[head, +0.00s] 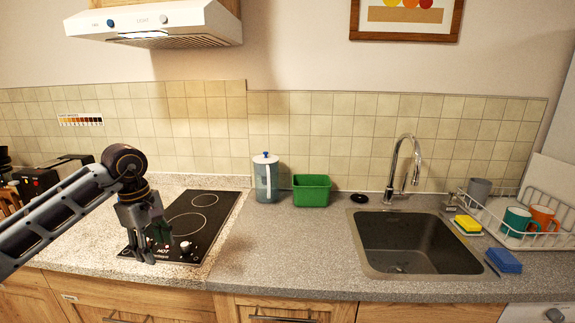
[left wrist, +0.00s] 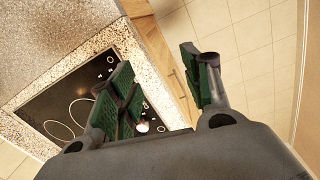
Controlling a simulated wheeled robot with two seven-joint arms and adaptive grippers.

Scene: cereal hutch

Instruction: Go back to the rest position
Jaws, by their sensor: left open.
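My left gripper (head: 146,252) hangs from the left arm over the front left part of the black cooktop (head: 205,212), fingers pointing down. In the left wrist view its green-padded fingers (left wrist: 160,90) stand wide apart with nothing between them. The cooktop (left wrist: 62,112) shows beyond and below the fingers there, along with the counter's front edge. My right gripper is in neither view.
A range hood (head: 155,25) hangs above left. A filter jug (head: 266,180) and green bin (head: 311,190) stand at the back. The sink (head: 415,245) and dish rack (head: 540,220) with mugs are at right. The counter between cooktop and sink is clear in front.

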